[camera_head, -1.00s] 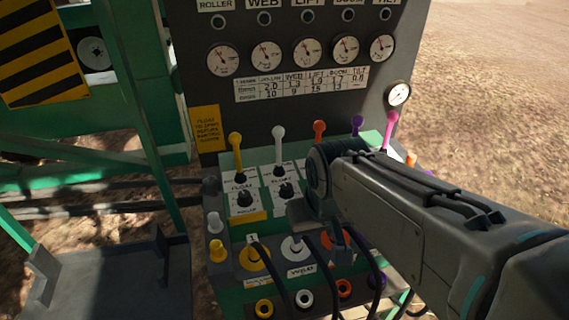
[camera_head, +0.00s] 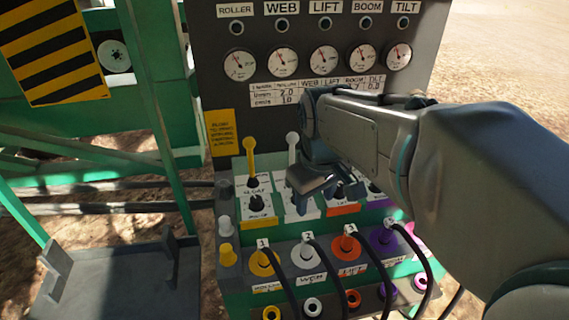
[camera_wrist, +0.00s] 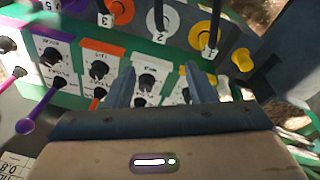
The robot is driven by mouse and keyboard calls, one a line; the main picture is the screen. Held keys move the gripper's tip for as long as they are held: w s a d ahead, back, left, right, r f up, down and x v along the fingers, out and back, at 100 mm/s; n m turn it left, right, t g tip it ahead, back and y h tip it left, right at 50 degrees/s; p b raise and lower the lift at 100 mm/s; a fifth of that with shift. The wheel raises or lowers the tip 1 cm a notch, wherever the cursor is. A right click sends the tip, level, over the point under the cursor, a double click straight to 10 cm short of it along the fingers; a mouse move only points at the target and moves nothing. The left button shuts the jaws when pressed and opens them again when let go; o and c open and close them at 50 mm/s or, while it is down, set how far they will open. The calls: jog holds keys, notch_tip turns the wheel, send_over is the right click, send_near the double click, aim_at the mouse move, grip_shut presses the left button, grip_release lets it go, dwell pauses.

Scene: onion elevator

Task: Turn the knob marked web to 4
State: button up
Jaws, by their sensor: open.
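The web knob (camera_wrist: 147,82) is a small black dial on a white plate, in the white-coded column, in the wrist view. It shows between my two fingers, nearer the left one. My gripper (camera_wrist: 162,82) is open and empty, its fingers pointing at the panel on either side of that column. In the head view my gripper (camera_head: 318,185) hangs just in front of the knob row and mostly hides the web knob. The scale numbers and the knob's setting are too small to read. I cannot tell whether a finger touches the knob.
The roller knob (camera_head: 257,202) is left of it, and the lift knob (camera_wrist: 98,72) is on its other side. A white lever (camera_head: 292,145) and a yellow lever (camera_head: 250,155) stand above. Cables plug in below. Gauges (camera_head: 282,62) line the upright panel.

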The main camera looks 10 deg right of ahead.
jog(key=w+r+n+g, duration=0.2)
jog(key=w+n, duration=0.7)
jog(key=w, duration=0.5)
jog(key=f, duration=0.6)
jog(key=f+b, duration=0.1)
jog(key=f, duration=0.6)
jog(key=shift+s+d+f, duration=0.2)
jog(key=shift+f, duration=0.1)
jog(key=c, duration=1)
